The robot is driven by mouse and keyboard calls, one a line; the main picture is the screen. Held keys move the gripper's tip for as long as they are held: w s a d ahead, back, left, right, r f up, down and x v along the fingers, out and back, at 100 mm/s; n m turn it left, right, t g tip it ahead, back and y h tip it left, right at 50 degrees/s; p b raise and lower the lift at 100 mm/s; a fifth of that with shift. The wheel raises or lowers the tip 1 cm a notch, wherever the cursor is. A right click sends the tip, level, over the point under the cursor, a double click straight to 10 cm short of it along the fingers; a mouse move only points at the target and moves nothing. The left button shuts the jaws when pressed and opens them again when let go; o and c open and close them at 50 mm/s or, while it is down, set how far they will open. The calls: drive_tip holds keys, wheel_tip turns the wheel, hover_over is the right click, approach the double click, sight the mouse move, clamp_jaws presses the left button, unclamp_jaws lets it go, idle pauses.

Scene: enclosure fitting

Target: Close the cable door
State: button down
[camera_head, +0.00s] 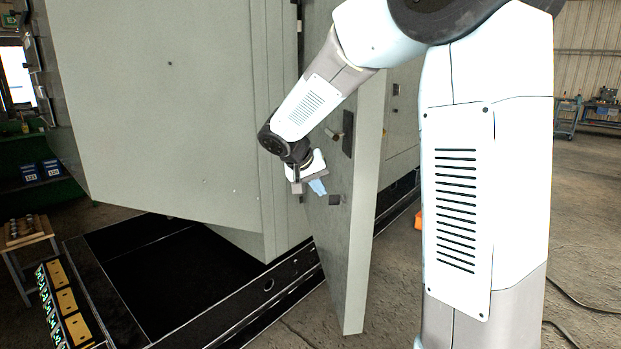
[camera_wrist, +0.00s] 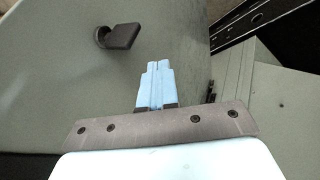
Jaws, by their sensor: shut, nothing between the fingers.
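The cable door (camera_head: 352,240) is a tall grey-green panel standing open, swung out from the enclosure, with its narrow edge towards the head camera. A dark handle (camera_head: 348,134) sits on its upper part. In the wrist view the door (camera_wrist: 50,80) fills the left side, and a dark lever handle (camera_wrist: 122,37) shows above the fingers. My gripper (camera_head: 319,188) is at the door's left face, below the handle. Its pale blue fingers (camera_wrist: 155,80) are together with nothing between them. I cannot tell whether they touch the door.
The large grey enclosure (camera_head: 165,110) stands left of the door. Its black base frame (camera_head: 270,290) runs along the floor under the opening. Dark cables (camera_head: 580,300) lie on the floor at right. Open floor lies right of the door.

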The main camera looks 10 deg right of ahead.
drive_tip(key=shift+s+d+r, duration=0.1)
drive_tip(key=shift+s+d, duration=0.05)
drive_tip(key=shift+d, duration=0.7)
drive_tip(key=shift+s+d+r, duration=0.1)
drive_tip(key=shift+d, duration=0.75)
